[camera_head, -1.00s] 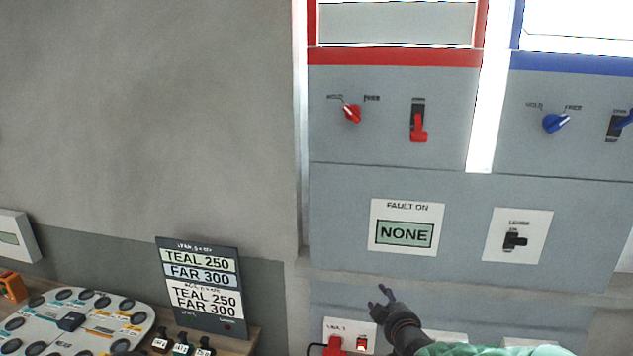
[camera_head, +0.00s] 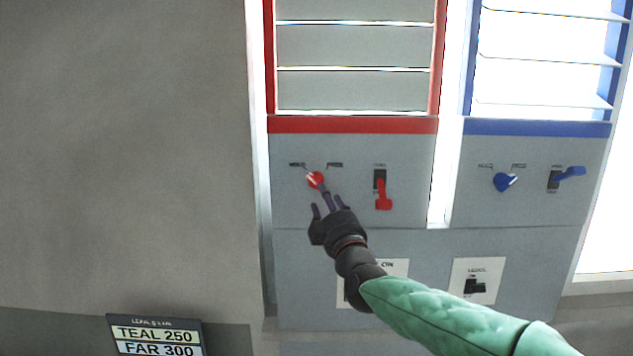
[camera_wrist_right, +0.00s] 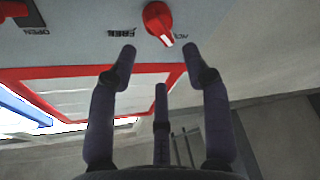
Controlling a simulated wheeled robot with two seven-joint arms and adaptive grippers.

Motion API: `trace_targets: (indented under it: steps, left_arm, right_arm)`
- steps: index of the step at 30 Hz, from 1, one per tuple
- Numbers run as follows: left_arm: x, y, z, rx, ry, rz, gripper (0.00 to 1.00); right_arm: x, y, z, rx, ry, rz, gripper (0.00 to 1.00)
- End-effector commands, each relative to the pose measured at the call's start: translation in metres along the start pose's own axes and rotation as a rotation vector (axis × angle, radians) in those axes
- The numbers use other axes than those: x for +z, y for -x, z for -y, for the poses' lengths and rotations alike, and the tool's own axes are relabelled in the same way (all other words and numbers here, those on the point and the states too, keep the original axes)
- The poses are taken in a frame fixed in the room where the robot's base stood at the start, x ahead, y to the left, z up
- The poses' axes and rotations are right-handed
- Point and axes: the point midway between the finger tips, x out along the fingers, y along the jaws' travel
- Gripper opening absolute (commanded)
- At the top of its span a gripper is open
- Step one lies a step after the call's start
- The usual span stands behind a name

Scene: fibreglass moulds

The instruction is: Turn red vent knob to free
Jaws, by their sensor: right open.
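The red vent knob (camera_head: 315,180) is on the grey panel under the red-framed louvre. Its white mark points up and left, towards the HOLD label. In the right wrist view the knob (camera_wrist_right: 157,19) is at the top, with its white tip on the HOLD side of the FREE label (camera_wrist_right: 121,33). My right gripper (camera_head: 327,204) is just below the knob in the head view, its fingers spread and empty. In the wrist view the open fingertips (camera_wrist_right: 159,52) lie to either side below the knob; I see no clear contact. My left gripper is not in view.
A red lever (camera_head: 383,193) is close to the right of the knob. A blue knob (camera_head: 505,182) and blue lever (camera_head: 568,174) are on the neighbouring panel. Bare wall lies left.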

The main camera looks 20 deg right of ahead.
Motion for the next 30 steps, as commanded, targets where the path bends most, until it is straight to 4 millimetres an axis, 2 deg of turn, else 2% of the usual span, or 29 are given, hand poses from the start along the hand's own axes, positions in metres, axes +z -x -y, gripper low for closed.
trace_targets:
  steps: [1,6,12,18,26,29,30]
  left_arm:
    - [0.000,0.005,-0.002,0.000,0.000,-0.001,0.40]
    - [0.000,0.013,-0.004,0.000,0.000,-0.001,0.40]
    - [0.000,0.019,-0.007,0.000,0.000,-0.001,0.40]
    - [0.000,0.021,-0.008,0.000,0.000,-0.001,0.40]
    - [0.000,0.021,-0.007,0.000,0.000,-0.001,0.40]
    - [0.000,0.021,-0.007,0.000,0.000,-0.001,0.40]
    - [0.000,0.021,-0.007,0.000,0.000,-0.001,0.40]
  right_arm:
    - [-0.001,-0.010,-0.001,-0.001,0.000,0.001,0.49]
    - [-0.001,-0.036,-0.001,0.000,0.000,0.002,0.49]
    - [-0.001,-0.058,-0.001,-0.001,-0.001,0.000,0.49]
    - [0.000,-0.067,-0.001,0.000,-0.001,0.000,0.49]
    - [0.000,-0.067,0.000,0.000,-0.001,0.000,0.49]
    - [0.000,-0.067,0.000,0.000,-0.001,0.000,0.26]
    - [0.000,-0.067,0.000,0.000,-0.001,0.000,0.15]
